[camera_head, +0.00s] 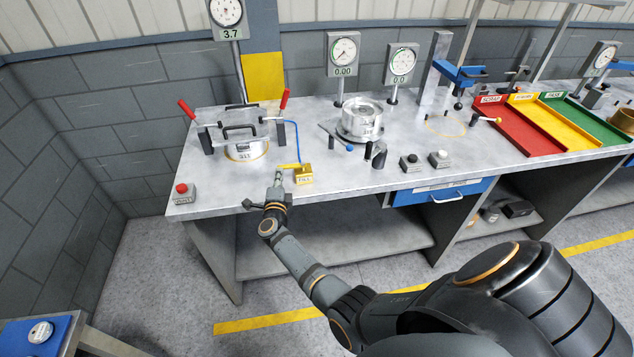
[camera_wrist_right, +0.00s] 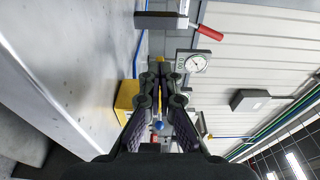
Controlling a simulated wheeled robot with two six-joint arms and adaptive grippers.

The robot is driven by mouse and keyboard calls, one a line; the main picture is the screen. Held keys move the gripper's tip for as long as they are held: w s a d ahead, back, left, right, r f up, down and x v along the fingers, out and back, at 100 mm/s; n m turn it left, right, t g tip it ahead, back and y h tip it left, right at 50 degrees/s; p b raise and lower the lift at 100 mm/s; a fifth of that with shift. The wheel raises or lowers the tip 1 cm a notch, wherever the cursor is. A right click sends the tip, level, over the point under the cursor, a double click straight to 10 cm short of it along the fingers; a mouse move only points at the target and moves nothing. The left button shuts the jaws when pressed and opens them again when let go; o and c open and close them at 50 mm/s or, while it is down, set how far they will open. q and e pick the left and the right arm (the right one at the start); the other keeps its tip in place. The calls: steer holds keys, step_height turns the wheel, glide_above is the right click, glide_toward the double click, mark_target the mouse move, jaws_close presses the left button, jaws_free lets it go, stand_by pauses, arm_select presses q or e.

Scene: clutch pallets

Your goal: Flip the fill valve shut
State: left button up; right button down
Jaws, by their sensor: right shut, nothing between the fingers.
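The fill valve (camera_head: 304,175) is a small yellow block with a label, on the near left part of the grey workbench. Its yellow lever (camera_head: 289,166) points left from the top of the block. A blue hose rises behind it. My right gripper (camera_head: 279,177) is shut and empty, just left of the block and close to the lever; I cannot tell if it touches. In the right wrist view the shut fingers (camera_wrist_right: 161,68) fill the middle, with the yellow block (camera_wrist_right: 125,98) beside them and a bit of yellow beyond the tips. My left gripper is not in view.
A clamp fixture with red handles (camera_head: 284,99) holds a round part behind the valve. A red button box (camera_head: 182,192) sits at the bench's left corner. A second fixture (camera_head: 360,120) and two button boxes (camera_head: 410,163) stand to the right. Gauges rise behind.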

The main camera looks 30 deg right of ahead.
steer(key=shift+w+r, duration=0.25)
steer(key=shift+r, duration=0.35)
step_height(320, 180, up, 9)
steer(key=shift+s, duration=0.3)
steer(key=shift+w+f, duration=0.1)
